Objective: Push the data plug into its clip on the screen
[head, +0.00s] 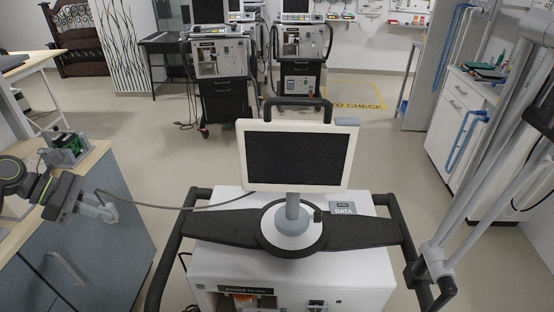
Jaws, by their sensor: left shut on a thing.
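The ventilator's screen (298,157) stands upright in the middle, a dark panel in a cream frame on a grey post. A small grey-blue piece (347,121), perhaps the clip, sits at its top right corner. My left gripper (104,209) is at the far left, well away from the screen. It is shut on the data plug, which its fingers mostly hide. A grey cable (160,207) runs from it toward the back of the screen. A grey DATA label (342,208) lies on the ventilator's top (365,265), right of the post. My right gripper is out of view.
Black handle rails (407,240) flank the ventilator. A grey pole (470,190) rises close on the right. A blue-grey cabinet (100,240) with a wooden top stands left, bearing a green device (65,150). Two more ventilators stand behind. Open floor lies between cabinet and ventilator.

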